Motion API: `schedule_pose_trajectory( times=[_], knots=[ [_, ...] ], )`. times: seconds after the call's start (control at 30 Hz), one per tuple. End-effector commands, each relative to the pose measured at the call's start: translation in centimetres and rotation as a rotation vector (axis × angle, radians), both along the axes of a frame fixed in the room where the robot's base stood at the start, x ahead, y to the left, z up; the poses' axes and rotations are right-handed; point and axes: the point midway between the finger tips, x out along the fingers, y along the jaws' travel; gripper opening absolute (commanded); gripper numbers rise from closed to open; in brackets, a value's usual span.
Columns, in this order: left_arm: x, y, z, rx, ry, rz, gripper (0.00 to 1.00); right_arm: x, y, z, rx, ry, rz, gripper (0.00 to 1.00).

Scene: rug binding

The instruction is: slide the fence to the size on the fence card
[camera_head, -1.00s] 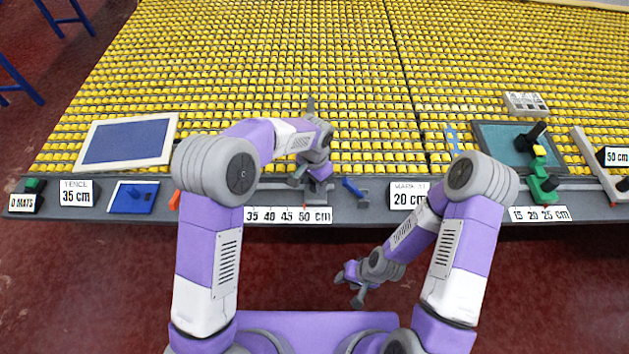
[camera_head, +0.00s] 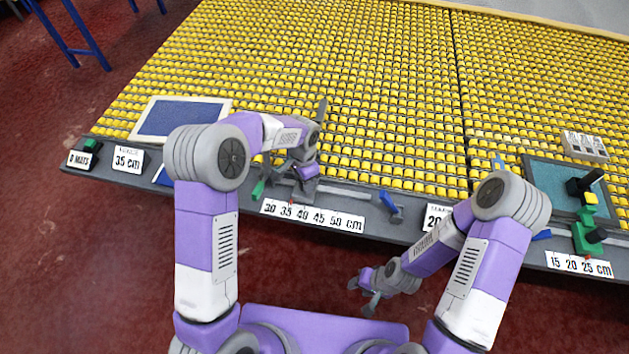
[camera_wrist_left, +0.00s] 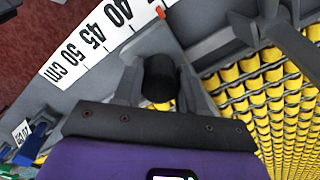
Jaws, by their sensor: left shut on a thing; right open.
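The fence card (camera_head: 128,160) at the left of the table's front edge reads 35 cm. The fence (camera_head: 322,110) shows as a grey upright piece behind my left gripper. Its scale (camera_head: 313,216) runs from 30 to 50 cm along the front edge, and a small red pointer (camera_head: 291,203) sits near 35. My left gripper (camera_head: 304,176) is shut on the fence's black knob (camera_wrist_left: 160,78). In the left wrist view the red pointer (camera_wrist_left: 160,12) lies past 40, with 35 out of frame. My right gripper (camera_head: 368,289) is open and empty in front of the table.
The yellow roller bed (camera_head: 380,90) fills the table behind. A blue lever (camera_head: 390,206) stands right of the fence, and a green-ended lever (camera_head: 258,190) left of it. A framed blue panel (camera_head: 180,117) lies at left, a teal panel (camera_head: 560,183) at right.

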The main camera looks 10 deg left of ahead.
Motion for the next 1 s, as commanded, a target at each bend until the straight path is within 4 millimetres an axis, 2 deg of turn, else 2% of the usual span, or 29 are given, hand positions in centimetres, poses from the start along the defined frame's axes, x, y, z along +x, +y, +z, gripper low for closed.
schedule_pose_trajectory(
  times=[0.13,0.47,0.5,0.63,0.67,1.0],
  knots=[
    [-0.05,0.80,-0.04,0.000,0.006,-0.005,0.00,0.00,-0.01,0.12,0.000,0.000,0.000,0.43],
    [-0.12,1.09,-0.11,0.001,0.008,-0.004,0.00,-0.01,-0.02,0.11,0.000,0.000,-0.001,0.43],
    [-0.13,1.10,-0.11,0.001,0.008,-0.003,0.41,-0.01,-0.02,0.11,0.000,0.000,-0.001,0.43],
    [-0.10,1.09,-0.10,0.001,0.007,-0.003,0.61,-0.01,-0.02,0.11,0.000,0.000,-0.001,0.43],
    [-0.08,1.08,-0.10,0.001,0.006,-0.003,0.65,-0.01,-0.02,0.11,0.000,0.000,-0.001,0.43],
    [0.05,1.00,0.45,-0.001,0.002,-0.004,0.65,0.00,-0.02,0.22,0.000,0.000,0.000,0.43]
  ],
)
